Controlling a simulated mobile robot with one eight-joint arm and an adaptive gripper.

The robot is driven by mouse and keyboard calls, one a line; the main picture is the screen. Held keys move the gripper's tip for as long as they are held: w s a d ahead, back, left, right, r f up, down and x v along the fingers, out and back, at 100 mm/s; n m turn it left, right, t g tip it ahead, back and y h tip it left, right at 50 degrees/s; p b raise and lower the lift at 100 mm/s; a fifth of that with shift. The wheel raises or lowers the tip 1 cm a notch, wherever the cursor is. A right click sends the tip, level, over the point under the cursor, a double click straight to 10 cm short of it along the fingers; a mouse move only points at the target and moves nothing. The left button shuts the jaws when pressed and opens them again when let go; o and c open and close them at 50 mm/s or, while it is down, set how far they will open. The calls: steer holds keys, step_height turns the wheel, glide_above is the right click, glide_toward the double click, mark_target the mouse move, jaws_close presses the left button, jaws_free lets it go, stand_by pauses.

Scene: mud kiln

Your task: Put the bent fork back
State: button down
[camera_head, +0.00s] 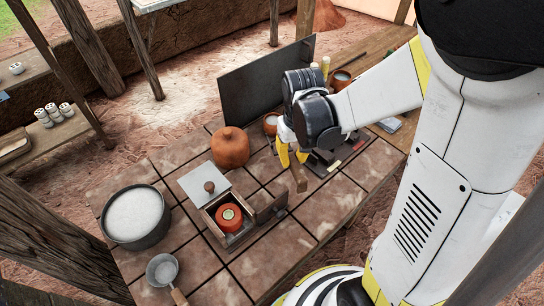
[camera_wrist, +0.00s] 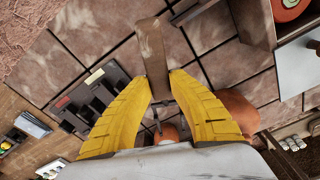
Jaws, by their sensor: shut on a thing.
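My gripper (camera_head: 292,158) is above the tiled table, with its yellow fingers pointing down. In the wrist view its fingertips (camera_wrist: 161,86) are closed on the bent fork (camera_wrist: 152,48). The fork's broad brown handle sticks out beyond the fingertips, and a thin dark part shows between the fingers. In the head view the brown handle (camera_head: 298,177) hangs below the fingers; the rest is hidden. A dark slotted rack (camera_head: 334,158) with small red and pale marks lies just right of the gripper. In the wrist view the rack (camera_wrist: 103,92) is left of the fingers.
An open box (camera_head: 242,238) with a red round thing (camera_head: 229,217) stands nearer the front. A clay pot (camera_head: 230,147), a pan of white material (camera_head: 134,214) and a dark upright panel (camera_head: 262,80) stand around. Bare tiles (camera_head: 285,243) lie at the front right.

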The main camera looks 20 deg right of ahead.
steer(key=w+a+f, duration=0.1)
steer(key=w, duration=0.1)
steer(key=w+a+f+b, duration=0.1)
steer(key=w+f, duration=0.1)
steer(key=shift+a, duration=0.4)
steer(key=shift+f+b, duration=1.2)
steer(key=shift+f, duration=0.75)
steer(key=shift+f, duration=0.2)
steer(key=c, duration=1.3)
jaws_free()
steer(key=shift+c, duration=0.2)
steer(key=shift+r, duration=0.1)
